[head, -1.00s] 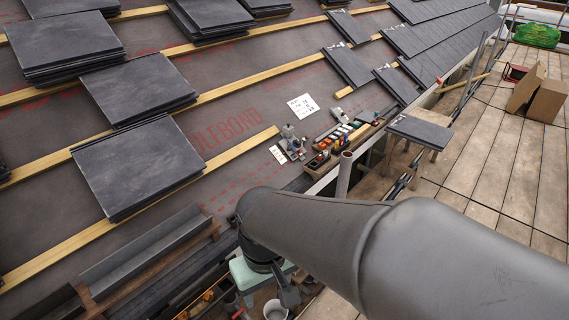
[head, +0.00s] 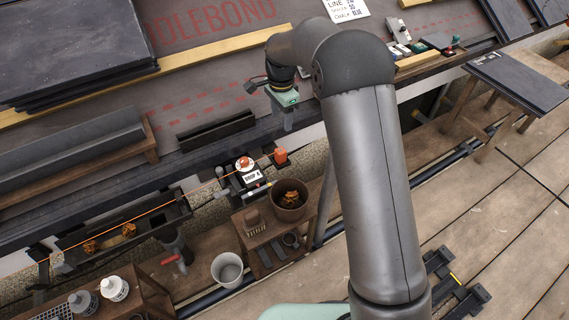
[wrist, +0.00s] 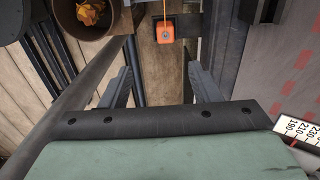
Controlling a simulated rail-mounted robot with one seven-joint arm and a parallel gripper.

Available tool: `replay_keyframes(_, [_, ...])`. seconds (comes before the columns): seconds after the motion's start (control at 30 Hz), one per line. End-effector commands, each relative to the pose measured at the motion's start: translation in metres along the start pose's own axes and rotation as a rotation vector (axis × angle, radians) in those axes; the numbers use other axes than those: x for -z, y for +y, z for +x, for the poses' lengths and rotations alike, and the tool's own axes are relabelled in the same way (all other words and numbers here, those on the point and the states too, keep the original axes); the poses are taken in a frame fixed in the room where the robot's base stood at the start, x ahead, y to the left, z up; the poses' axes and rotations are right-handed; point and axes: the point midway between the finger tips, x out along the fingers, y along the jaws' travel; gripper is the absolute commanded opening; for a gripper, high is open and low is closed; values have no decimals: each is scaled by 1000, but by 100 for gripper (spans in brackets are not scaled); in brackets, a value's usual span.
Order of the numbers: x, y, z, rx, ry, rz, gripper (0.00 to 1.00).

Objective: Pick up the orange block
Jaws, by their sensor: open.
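The orange block (head: 281,156) sits by the eave at the end of a taut orange line in the head view. In the wrist view the orange block (wrist: 165,32) lies beyond the fingertips, near the top middle, with the line running up from it. My gripper (head: 288,122) hangs above and slightly right of the block in the head view, pointing down. In the wrist view its two fingers (wrist: 160,75) are spread with nothing between them.
A brown bucket with orange scraps (head: 290,200) stands on a small wooden stand below the block. A white-labelled device (head: 247,174) is just left of the block. A grey bucket (head: 227,269) and a gutter trough (head: 125,235) lie further left. Slate stacks (head: 70,50) rest on the roof.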

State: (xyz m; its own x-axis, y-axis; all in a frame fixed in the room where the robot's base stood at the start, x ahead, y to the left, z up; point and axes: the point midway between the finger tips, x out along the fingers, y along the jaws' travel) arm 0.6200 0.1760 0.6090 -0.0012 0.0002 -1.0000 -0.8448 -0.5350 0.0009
Motion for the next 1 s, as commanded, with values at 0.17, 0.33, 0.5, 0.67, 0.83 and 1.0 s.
replay_keyframes(0.17, [-1,-5,32,-1,-1,18,56])
replay_keyframes(0.33, [0,-4,70,-3,0,16,56])
replay_keyframes(0.5, [0,-4,105,-1,-1,16,56])
replay_keyframes(0.67, [0,-5,123,-1,0,16,56])
replay_keyframes(0.83, [0,-5,130,1,1,16,56])
replay_keyframes(1.0, [1,-8,151,-1,0,16,56])
